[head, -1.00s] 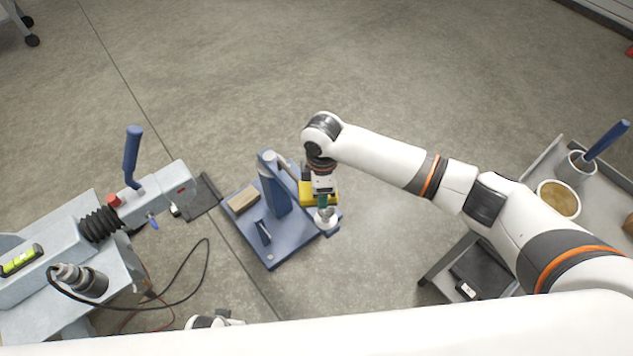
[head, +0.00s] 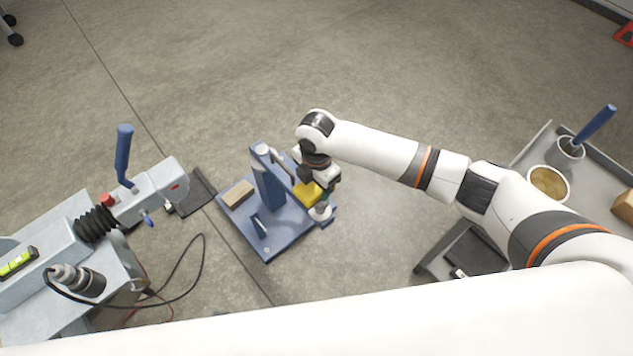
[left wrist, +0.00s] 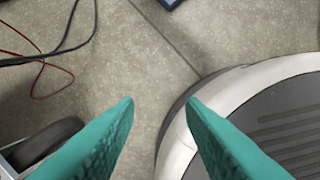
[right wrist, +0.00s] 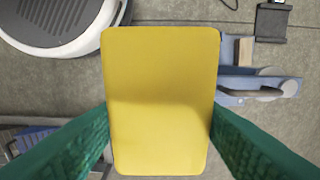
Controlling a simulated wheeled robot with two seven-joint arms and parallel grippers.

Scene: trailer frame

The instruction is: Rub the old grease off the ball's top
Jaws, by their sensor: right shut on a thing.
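My right gripper (head: 326,186) is shut on a yellow pad (head: 307,193), just above the front right corner of a blue stand (head: 283,236). The pad fills the middle of the right wrist view (right wrist: 160,100), between the teal fingers. A pale round piece (head: 320,212), which looks like the ball on its mount, sits at that corner, right below the fingers. The pad hides it in the right wrist view. I cannot tell whether the pad touches it or whether grease is on it. My left gripper (left wrist: 160,104) is open and empty over the floor.
The stand carries an upright blue post (head: 268,182) and a tan block (head: 238,194). The grey trailer coupling (head: 158,182) with a blue handle (head: 123,152) is at left. At right, a grey cart holds a tan-filled tub (head: 548,183) and a blue-handled pot (head: 569,148).

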